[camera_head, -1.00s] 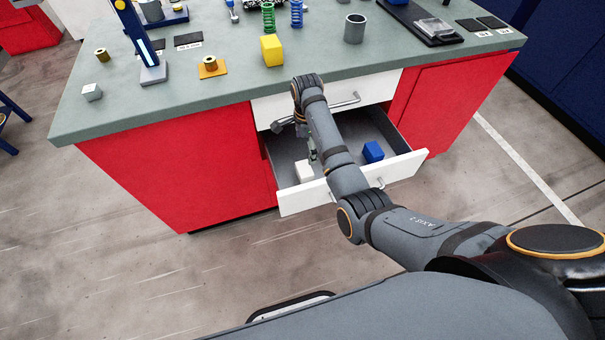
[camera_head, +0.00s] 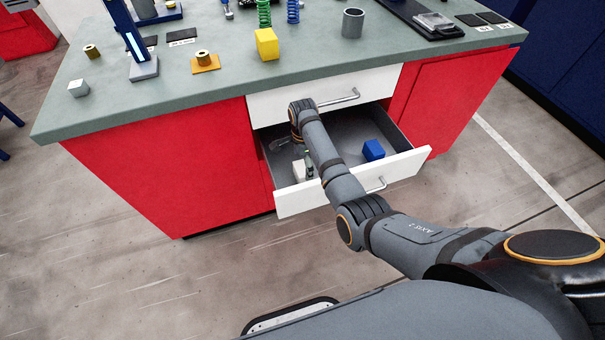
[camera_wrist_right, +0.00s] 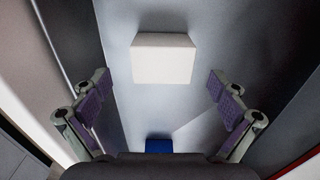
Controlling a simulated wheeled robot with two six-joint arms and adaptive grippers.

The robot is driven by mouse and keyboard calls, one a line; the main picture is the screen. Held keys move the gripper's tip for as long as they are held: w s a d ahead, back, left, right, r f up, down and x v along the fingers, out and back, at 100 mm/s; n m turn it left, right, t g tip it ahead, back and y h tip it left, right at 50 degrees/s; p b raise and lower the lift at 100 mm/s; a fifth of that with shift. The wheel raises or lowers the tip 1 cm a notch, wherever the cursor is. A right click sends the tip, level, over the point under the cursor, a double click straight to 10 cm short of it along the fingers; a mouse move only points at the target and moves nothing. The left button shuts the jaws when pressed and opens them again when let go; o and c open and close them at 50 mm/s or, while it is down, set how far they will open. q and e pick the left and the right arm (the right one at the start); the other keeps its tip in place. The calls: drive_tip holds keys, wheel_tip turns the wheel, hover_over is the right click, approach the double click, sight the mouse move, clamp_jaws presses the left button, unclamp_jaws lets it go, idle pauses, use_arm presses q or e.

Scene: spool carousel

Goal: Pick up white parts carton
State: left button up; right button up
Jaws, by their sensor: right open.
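The white parts carton (camera_head: 299,170) lies in the left part of the open drawer (camera_head: 405,165), partly hidden by my right gripper. In the right wrist view the carton (camera_wrist_right: 163,58) shows as a white block on the grey drawer floor, ahead of the fingers and centred between them. My right gripper (camera_head: 309,163) is down in the drawer beside the carton. In the right wrist view its two fingers (camera_wrist_right: 163,105) are wide apart with nothing between them. My left gripper is not in view.
A blue block (camera_head: 373,150) lies in the drawer's right part; it also shows in the right wrist view (camera_wrist_right: 159,146). The drawer walls are close around my right gripper. Above, the bench top (camera_head: 215,85) holds a yellow block (camera_head: 267,44), a grey cup (camera_head: 353,23) and other parts.

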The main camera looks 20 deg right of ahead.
sight(303, 168)
wheel_tip(303, 168, down, 3)
drive_tip(key=shift+w+f+b, duration=0.15)
drive_tip(key=shift+b, duration=0.2)
drive_tip(key=shift+f, duration=0.3)
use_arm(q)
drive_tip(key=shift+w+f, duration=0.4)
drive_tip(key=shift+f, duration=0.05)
use_arm(e)
drive_tip(key=c, duration=1.4)
